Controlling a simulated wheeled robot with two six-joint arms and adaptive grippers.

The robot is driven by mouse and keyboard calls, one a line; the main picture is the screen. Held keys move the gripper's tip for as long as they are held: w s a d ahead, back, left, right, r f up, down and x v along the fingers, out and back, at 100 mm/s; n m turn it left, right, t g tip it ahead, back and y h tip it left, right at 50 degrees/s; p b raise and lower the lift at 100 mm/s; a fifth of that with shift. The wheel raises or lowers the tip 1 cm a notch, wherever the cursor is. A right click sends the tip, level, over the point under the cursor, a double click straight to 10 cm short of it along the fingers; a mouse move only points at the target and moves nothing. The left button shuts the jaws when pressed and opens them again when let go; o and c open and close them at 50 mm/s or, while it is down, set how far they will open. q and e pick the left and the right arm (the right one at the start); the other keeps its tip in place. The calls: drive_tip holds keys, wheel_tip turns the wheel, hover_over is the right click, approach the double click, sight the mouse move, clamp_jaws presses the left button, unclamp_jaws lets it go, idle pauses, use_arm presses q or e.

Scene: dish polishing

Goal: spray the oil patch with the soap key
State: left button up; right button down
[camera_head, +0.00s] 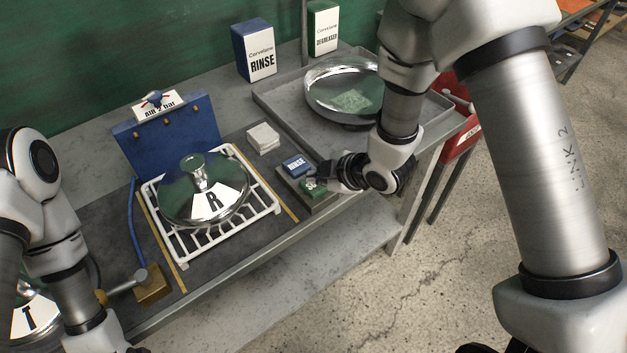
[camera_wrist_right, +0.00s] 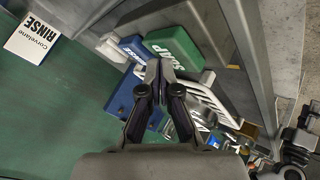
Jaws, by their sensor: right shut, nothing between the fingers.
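The green SOAP key (camera_head: 313,187) sits beside the blue RINSE key (camera_head: 297,164) on a small dark box at the bench's front edge. My right gripper (camera_head: 322,179) is shut and empty, its fingertips at the SOAP key and partly covering it. The wrist view shows the closed fingertips (camera_wrist_right: 160,70) over the near edge of the SOAP key (camera_wrist_right: 178,45); I cannot tell whether they touch it. The oil patch (camera_head: 353,100) is a greenish smear inside the shiny round dish (camera_head: 322,77). My left arm is at the lower left, its gripper out of frame.
The dish stands in a grey tray (camera_head: 275,104), partly behind my right arm. A white rack (camera_head: 268,212) holds a shiny lid marked R (camera_head: 180,195). White cloths (camera_head: 263,138), a blue panel (camera_head: 150,150) and RINSE (camera_head: 254,52) and DEGREASER (camera_head: 323,28) boxes stand nearby.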

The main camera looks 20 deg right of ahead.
drive_tip(key=shift+f, duration=0.2)
drive_tip(key=shift+r+p, duration=0.45)
drive_tip(key=shift+r, duration=0.25)
drive_tip(key=shift+r, duration=0.1)
wheel_tip(320, 180, up, 6)
drive_tip(key=p, duration=0.5)
idle(0.6)
